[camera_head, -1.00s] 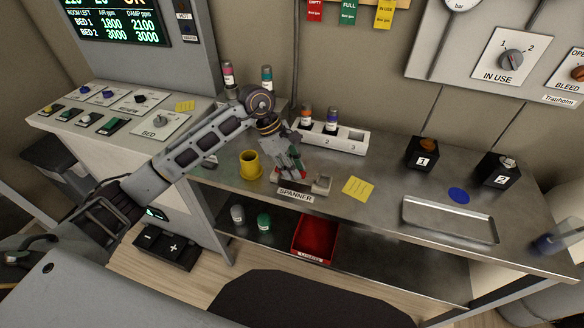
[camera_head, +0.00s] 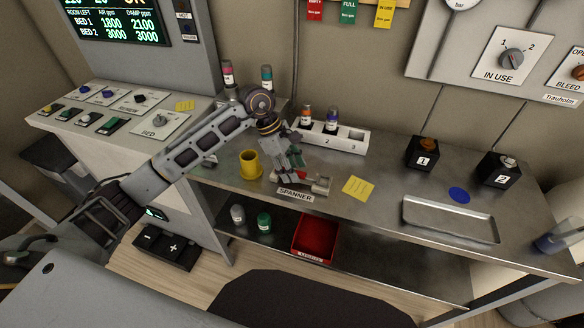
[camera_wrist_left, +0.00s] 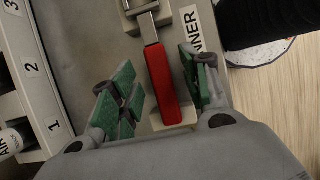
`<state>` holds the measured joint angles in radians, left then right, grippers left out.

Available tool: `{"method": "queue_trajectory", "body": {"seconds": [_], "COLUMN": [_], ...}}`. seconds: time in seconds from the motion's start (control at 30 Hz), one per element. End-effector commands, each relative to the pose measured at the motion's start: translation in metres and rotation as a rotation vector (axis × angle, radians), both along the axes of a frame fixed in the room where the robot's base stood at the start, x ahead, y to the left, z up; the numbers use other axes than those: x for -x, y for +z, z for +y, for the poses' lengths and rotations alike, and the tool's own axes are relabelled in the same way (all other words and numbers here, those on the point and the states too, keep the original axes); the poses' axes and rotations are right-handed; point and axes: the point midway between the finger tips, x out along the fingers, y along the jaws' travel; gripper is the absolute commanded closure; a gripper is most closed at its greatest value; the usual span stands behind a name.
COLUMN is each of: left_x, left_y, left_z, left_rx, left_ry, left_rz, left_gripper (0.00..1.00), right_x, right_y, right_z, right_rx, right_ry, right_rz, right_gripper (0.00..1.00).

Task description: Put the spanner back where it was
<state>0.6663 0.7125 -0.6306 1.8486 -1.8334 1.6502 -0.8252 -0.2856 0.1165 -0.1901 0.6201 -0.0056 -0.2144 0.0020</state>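The spanner (camera_wrist_left: 163,85) has a red handle and a metal shank. In the left wrist view it lies across a pale holder, with a block under each end. The holder (camera_head: 321,188) stands on the metal bench behind the SPANNER label (camera_head: 295,195). My left gripper (camera_head: 296,164) is low over the handle end, which it partly hides in the head view. In the left wrist view the left gripper (camera_wrist_left: 158,78) is open, with one green-padded finger on each side of the red handle and gaps between. My right gripper is not in view.
A yellow cup (camera_head: 250,165) stands left of the gripper. A numbered rack (camera_head: 350,138) with bottles is behind. A yellow note (camera_head: 358,187), blue disc (camera_head: 459,194) and metal tray (camera_head: 450,220) lie to the right. A red bin (camera_head: 316,238) is on the shelf below.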

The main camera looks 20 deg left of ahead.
Motion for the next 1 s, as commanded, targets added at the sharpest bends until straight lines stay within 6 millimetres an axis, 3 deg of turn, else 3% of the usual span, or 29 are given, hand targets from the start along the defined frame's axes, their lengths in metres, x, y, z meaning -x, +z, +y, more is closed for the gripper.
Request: {"method": "queue_trajectory", "body": {"seconds": [0.1, 0.2, 0.53, 1.0], "left_x": [0.0, 0.0, -0.001, -0.002], "left_y": [0.0, -0.001, 0.017, 0.079], "left_z": [0.0, 0.0, 0.008, 0.036], "left_rx": [0.0, -0.001, -0.001, 0.0], "left_ry": [0.0, 0.0, 0.002, 0.001], "left_rz": [0.0, 0.001, -0.001, -0.003], "left_gripper": [0.54, 0.54, 0.54, 0.54], "right_x": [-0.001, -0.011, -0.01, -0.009], "right_y": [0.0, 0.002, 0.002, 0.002], "right_z": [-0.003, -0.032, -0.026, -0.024], "right_rx": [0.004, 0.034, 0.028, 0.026], "right_ry": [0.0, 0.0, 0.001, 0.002], "right_rz": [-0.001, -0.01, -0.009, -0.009], "right_gripper": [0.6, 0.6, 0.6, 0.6]}}
